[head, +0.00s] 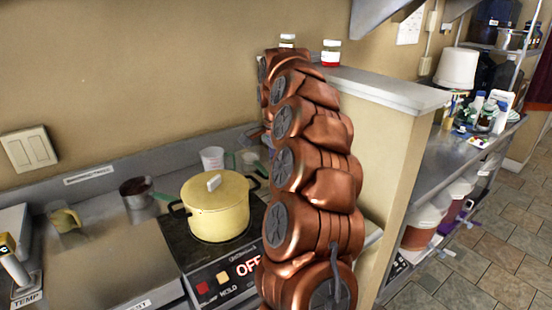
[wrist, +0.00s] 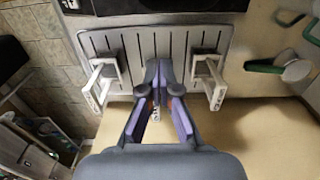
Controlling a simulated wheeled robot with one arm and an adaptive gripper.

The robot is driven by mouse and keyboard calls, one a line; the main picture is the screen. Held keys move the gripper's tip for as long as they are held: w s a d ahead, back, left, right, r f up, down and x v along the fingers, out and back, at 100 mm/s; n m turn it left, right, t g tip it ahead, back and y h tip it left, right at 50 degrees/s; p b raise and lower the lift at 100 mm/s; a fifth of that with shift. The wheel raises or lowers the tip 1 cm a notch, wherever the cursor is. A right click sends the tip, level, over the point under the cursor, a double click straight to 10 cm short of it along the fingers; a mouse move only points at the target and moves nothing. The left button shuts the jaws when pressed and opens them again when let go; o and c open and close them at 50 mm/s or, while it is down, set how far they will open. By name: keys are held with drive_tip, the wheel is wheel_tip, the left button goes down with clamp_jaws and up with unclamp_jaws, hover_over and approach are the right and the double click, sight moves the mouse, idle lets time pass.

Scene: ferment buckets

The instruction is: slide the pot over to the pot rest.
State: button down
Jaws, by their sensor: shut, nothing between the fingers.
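A yellow pot (head: 216,212) with a lid and dark side handles sits upright on a black hot plate (head: 193,262) in the head view. The pot is not in the wrist view. A grey grooved plate (wrist: 120,42) with two white brackets, which looks like the pot rest, lies under my gripper in the wrist view. My gripper (wrist: 160,72) is shut and empty, its purple fingertips over the middle of this plate, between the brackets. In the head view my copper arm hides the gripper and most of that area.
A half wall (head: 385,88) with two jars on top rises right of the arm. A green-handled item (wrist: 292,68) lies beside the plate in the wrist view.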

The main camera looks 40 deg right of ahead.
drive_tip(key=a+f+p, duration=0.1)
drive_tip(key=a, duration=0.1)
drive_tip(key=a+f+p, duration=0.1)
drive_tip(key=a, duration=0.1)
drive_tip(key=shift+w+f, duration=0.15)
idle(0.5)
